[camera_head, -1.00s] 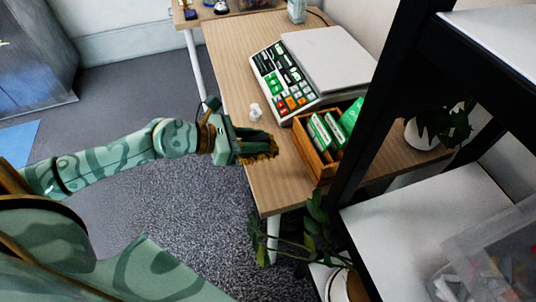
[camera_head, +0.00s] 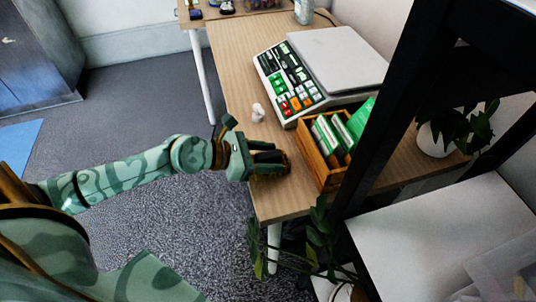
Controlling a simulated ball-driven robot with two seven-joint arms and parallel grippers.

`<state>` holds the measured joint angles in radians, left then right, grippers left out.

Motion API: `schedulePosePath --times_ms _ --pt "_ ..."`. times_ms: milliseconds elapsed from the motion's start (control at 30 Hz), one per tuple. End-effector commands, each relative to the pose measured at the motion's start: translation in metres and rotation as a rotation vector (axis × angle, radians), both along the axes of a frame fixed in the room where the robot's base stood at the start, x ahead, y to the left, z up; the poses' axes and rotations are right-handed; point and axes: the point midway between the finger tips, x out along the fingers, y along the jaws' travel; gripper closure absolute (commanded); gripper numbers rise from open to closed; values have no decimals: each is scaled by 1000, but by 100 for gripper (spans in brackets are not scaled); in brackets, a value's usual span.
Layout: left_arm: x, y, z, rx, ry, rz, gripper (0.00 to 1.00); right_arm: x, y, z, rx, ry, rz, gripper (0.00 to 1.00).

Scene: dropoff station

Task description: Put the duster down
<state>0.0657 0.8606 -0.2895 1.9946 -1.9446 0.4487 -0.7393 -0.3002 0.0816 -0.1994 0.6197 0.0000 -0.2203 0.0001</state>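My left gripper (camera_head: 268,158) is over the near left edge of the wooden table (camera_head: 236,70). Its dark fingers point right. A brown-gold, rough-edged thing, perhaps the duster (camera_head: 287,164), shows at and below the fingertips, mostly hidden by them. I cannot tell whether the fingers still grip it or whether it touches the table. My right gripper is not in view.
A scale (camera_head: 340,58) with coloured keys stands behind the gripper. A wooden box (camera_head: 313,156) of green packets is close on the right. A small white object (camera_head: 258,113) stands behind. Black shelving and a plant (camera_head: 318,240) crowd the right front.

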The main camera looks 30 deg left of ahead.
Motion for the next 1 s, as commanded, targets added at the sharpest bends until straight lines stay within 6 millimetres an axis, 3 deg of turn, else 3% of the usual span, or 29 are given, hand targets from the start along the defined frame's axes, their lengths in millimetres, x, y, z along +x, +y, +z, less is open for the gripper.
schedulePosePath --times_ms 333,700,1000 --pt "-1 1 6 0 -1 0 51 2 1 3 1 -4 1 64" --pt "-51 43 30 1 6 0 51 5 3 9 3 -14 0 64" --pt "-78 69 48 -2 1 2 51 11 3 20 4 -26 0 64"
